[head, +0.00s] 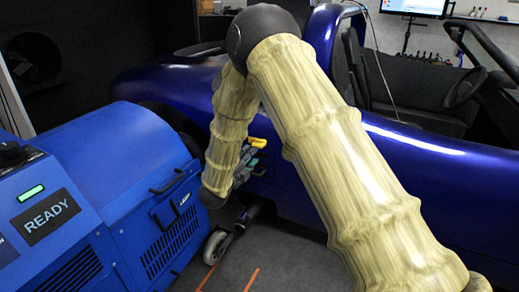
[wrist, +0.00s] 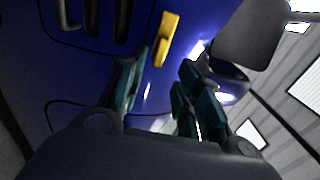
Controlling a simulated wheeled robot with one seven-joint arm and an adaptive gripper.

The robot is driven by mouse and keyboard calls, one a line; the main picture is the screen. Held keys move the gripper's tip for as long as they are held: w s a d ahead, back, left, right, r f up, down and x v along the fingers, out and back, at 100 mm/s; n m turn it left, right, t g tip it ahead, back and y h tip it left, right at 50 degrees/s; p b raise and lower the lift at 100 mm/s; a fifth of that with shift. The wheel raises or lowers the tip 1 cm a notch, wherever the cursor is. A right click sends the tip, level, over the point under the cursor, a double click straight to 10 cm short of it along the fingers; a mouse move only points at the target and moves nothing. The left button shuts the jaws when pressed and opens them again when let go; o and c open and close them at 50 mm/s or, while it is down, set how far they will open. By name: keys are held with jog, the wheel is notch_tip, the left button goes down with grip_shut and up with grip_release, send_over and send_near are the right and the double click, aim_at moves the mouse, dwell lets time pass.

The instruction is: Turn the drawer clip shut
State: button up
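A small yellow bar-shaped piece (wrist: 165,38), which looks like the drawer clip, stands out from a dark blue panel in the wrist view. It lies slanted, ahead of my fingertips and near the middle of the gap's direction. My gripper (wrist: 160,82) has its two teal fingers spread apart with nothing between them, and I see no contact with the yellow piece. In the head view, my gripper (head: 252,160) is low beside the blue car, partly hidden by my arm. A yellow piece (head: 258,143) shows right by it. The drawer itself is not clearly visible.
A blue machine (head: 120,160) with a READY display (head: 52,216) and handles stands at the left. A blue car (head: 440,165) fills the back and right. A caster wheel (head: 216,246) stands on the floor below my gripper. Grey floor (head: 285,260) with orange lines is open in front.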

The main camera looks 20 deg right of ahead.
aim_at(259, 144)
jog(key=b+x, duration=0.1)
jog(key=x, duration=0.7)
jog(key=shift+w+d+b, duration=0.15)
jog(key=shift+b, duration=0.25)
grip_shut()
